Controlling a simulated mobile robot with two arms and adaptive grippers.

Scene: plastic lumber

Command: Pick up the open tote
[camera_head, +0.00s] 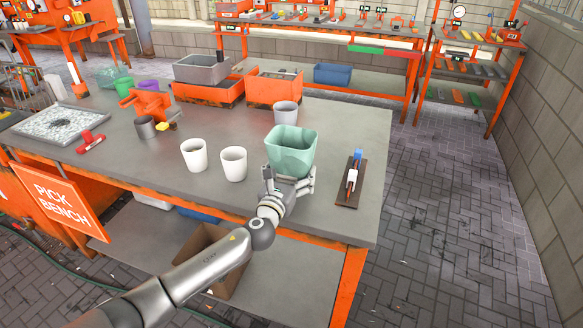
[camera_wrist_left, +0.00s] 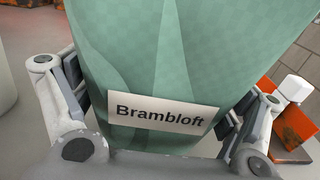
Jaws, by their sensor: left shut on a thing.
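The open tote (camera_head: 292,150) is a green, open-topped container near the front right of the workbench. It fills the middle of the left wrist view (camera_wrist_left: 165,60), where it carries a white label reading "Brambloft" (camera_wrist_left: 162,114). My left gripper (camera_head: 290,181) is shut on the tote, with one finger pad against each side. The tote looks roughly upright. Its underside is hidden, so I cannot tell whether it touches the bench. My right gripper is not in view.
On the grey workbench (camera_head: 350,120), two white cups (camera_head: 194,155) (camera_head: 233,164) stand left of the tote and a grey-blue cup (camera_head: 286,113) behind it. A dark board (camera_head: 347,194) with a clamp-like tool lies to the right. Orange bins (camera_head: 274,91) stand farther back.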

